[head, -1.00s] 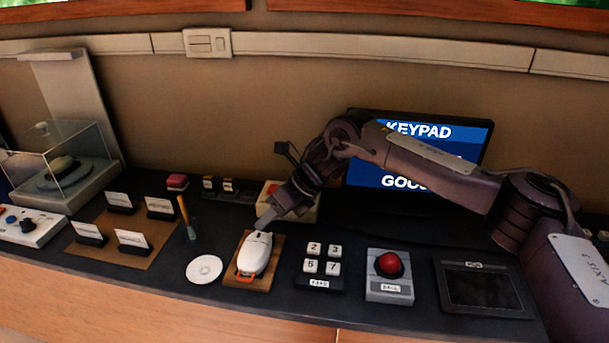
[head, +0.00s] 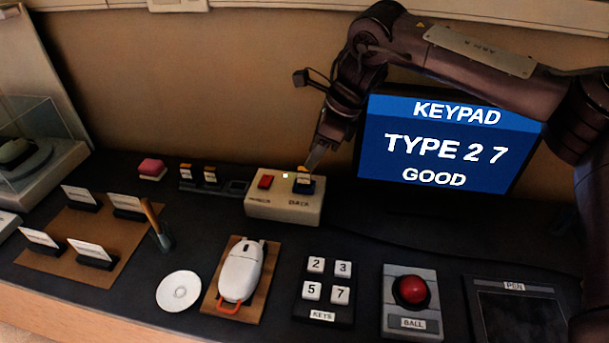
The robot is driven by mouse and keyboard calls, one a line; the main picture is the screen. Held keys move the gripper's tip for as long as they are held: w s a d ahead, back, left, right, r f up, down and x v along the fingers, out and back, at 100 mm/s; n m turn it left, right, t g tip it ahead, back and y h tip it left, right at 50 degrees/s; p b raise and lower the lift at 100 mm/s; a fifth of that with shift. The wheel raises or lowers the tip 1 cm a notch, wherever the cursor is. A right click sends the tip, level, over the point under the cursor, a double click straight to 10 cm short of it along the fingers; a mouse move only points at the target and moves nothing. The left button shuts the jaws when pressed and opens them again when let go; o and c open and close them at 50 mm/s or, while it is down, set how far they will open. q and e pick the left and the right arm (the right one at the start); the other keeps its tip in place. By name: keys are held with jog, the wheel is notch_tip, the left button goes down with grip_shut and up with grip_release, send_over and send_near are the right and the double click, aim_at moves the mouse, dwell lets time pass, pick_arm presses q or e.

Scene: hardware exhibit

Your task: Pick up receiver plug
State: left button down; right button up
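A small dark blue plug with a pale label (head: 304,184) stands in the right side of a beige box (head: 285,209), above a partly legible label that seems to read DATA. An orange bit shows at its top. My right gripper (head: 311,164) is at the top of this plug, fingers pointing down; whether they are closed around it or only beside it I cannot tell. No readable name shows which one is the receiver plug. My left gripper is not in view.
A screen (head: 446,150) reads KEYPAD, TYPE 2 7, GOOD behind my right arm. In front are a white mouse (head: 240,271) on a brown pad, number keys (head: 327,281), a red ball (head: 411,290) and a disc (head: 179,291). A pink block (head: 152,167) sits left.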

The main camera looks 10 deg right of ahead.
aim_at(304, 172)
jog(key=x, duration=0.6)
jog(key=shift+a+f+p, duration=0.15)
jog(key=shift+f+p, duration=0.1)
jog(key=shift+p, duration=0.05)
jog(key=shift+c, duration=0.3)
grip_shut()
